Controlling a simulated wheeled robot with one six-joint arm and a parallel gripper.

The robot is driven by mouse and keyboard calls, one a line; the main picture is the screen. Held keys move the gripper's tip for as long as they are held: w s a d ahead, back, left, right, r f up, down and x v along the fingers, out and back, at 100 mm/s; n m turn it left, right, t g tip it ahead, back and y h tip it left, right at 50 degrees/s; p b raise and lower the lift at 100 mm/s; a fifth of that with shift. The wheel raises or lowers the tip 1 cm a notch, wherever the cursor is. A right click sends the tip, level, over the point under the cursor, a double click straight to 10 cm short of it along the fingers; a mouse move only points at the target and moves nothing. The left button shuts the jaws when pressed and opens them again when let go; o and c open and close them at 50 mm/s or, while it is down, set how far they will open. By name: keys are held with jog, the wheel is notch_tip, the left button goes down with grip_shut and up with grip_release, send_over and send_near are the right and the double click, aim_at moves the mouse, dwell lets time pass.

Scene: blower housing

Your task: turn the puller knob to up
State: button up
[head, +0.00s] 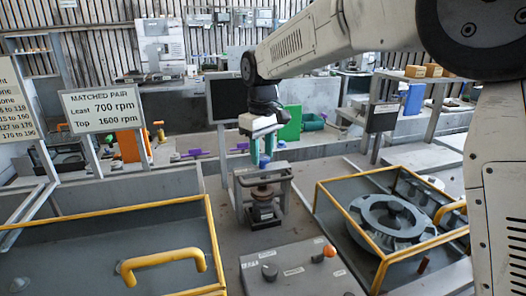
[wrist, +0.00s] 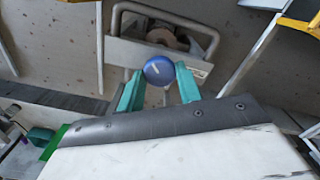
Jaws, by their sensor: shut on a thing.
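The puller (head: 262,212) stands on the grey bench in the middle of the head view, a grey frame around a brownish round part. It also shows in the wrist view (wrist: 135,50), with its handle bar at the top. A blue round knob (wrist: 158,70) at its near side carries a short pale mark; the knob also shows in the head view (head: 264,160). My gripper (head: 257,152) reaches down from above, and its two teal fingers (wrist: 159,72) are shut on the knob from both sides. A pale label is partly visible beside the right finger.
A sloped panel (head: 300,282) with a dark knob (head: 269,272) and an orange knob (head: 329,250) is in front. A yellow-edged tray (head: 378,262) with a grey ring housing stands right. A yellow-railed box (head: 70,240) is left. A sign (head: 104,108) stands behind.

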aim_at(262, 157)
jog(key=n, duration=1.3)
jog(key=shift+n, duration=0.3)
jog(key=n, duration=1.3)
jog(key=shift+n, duration=0.4)
jog(key=o, duration=1)
notch_tip(262, 157, up, 8)
jog(key=shift+f, duration=0.1)
